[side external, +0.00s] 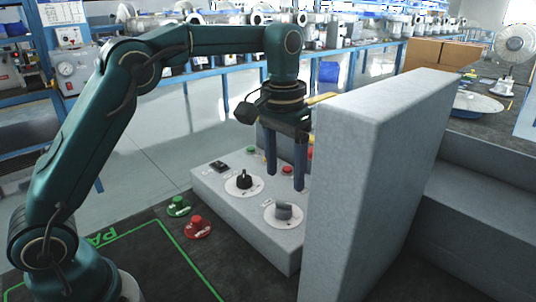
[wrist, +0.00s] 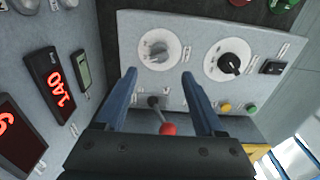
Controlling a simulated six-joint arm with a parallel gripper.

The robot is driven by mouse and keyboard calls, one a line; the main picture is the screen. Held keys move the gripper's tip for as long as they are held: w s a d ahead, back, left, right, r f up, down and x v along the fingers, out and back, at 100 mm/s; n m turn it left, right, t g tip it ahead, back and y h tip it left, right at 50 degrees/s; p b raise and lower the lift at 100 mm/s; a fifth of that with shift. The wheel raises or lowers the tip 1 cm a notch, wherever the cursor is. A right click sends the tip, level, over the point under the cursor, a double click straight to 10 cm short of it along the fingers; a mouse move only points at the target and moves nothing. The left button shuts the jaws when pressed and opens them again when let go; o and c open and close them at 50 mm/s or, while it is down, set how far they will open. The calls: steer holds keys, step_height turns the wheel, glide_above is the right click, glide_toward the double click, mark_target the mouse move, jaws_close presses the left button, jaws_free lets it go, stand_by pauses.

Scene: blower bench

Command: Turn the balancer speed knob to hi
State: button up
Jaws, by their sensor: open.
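A grey knob (side external: 283,212) and a black knob (side external: 244,180) sit on round white dials on a light grey panel (side external: 215,190). In the wrist view, the grey knob (wrist: 158,50) is just beyond the fingertips and the black knob (wrist: 229,63) is to its right. The dial labels are too small to read, so I cannot tell which knob is the balancer speed knob or its setting. My gripper (side external: 285,181) is open above the panel, fingers pointing down, apart from both knobs. Its fingers (wrist: 159,75) show nothing held between them.
A red-tipped lever (wrist: 168,129) rises from the panel near my fingers. A tall grey block (side external: 375,150) stands close on the right. Red (side external: 198,228) and green (side external: 178,206) buttons lie on the dark mat. Red-digit displays (wrist: 56,84) are left in the wrist view.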

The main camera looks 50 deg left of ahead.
mark_target(284, 202)
step_height(284, 202, down, 3)
steer(key=shift+d+g, duration=0.1)
steer(key=shift+g, duration=0.2)
steer(key=shift+f, duration=2.15)
jaws_close()
